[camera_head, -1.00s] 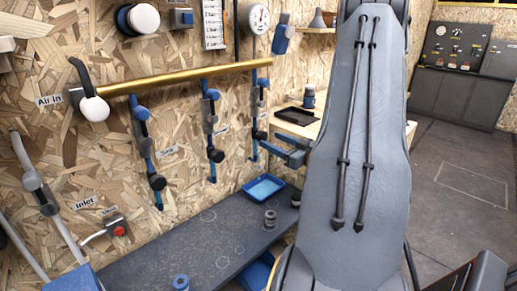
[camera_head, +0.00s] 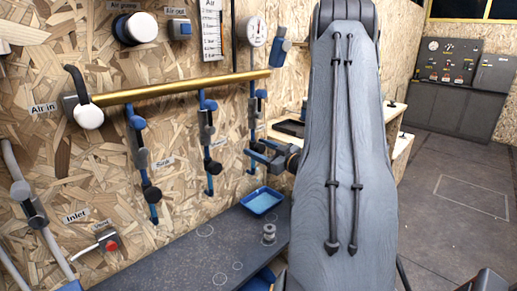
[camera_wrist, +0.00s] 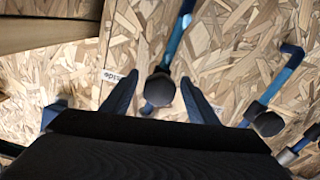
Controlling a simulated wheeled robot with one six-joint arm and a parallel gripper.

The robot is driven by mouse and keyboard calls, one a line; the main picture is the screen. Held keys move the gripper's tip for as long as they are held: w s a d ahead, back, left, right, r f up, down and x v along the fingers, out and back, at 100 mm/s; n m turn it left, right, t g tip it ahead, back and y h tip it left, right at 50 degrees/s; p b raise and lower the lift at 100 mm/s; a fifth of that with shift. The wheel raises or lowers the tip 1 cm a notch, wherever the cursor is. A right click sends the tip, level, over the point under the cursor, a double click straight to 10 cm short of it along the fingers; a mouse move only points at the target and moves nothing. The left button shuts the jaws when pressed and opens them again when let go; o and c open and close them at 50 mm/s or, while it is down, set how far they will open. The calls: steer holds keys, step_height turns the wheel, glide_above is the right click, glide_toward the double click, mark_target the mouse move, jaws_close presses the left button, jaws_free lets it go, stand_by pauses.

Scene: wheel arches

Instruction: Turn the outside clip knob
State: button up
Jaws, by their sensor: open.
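The outside clip knob (camera_wrist: 160,90) is a dark round knob on a blue pipe against the chipboard wall. In the wrist view a partly hidden label ending in "side" (camera_wrist: 111,77) is beside it. My gripper (camera_wrist: 160,98) is open, with one blue finger on each side of the knob; I cannot tell whether either finger touches it. In the head view my gripper (camera_head: 262,152) is at the rightmost blue drop pipe (camera_head: 252,110), its fingers around the lower knob area. The knob itself is largely hidden there.
A brass pipe (camera_head: 180,86) runs along the wall above, with other drop pipes and dark knobs (camera_head: 151,194) to the left. Open floor lies right.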

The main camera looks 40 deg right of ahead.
mark_target(262, 149)
steer(key=shift+w, duration=0.1)
steer(key=c, duration=1)
steer(key=shift+r+m+p, duration=0.15)
steer(key=shift+m+p, duration=0.75)
steer(key=shift+p, duration=0.2)
steer(key=shift+c, duration=0.2)
steer(key=shift+m+p, duration=1)
steer(key=shift+m, duration=0.4)
steer(key=o, duration=1)
steer(key=shift+o, duration=0.2)
steer(key=shift+s+d+b, duration=0.15)
steer(key=shift+s+b, duration=0.15)
steer(key=shift+s, duration=1.65)
steer(key=shift+s+d+b, duration=0.15)
steer(key=shift+s+b, duration=0.15)
steer(key=shift+s, duration=1.65)
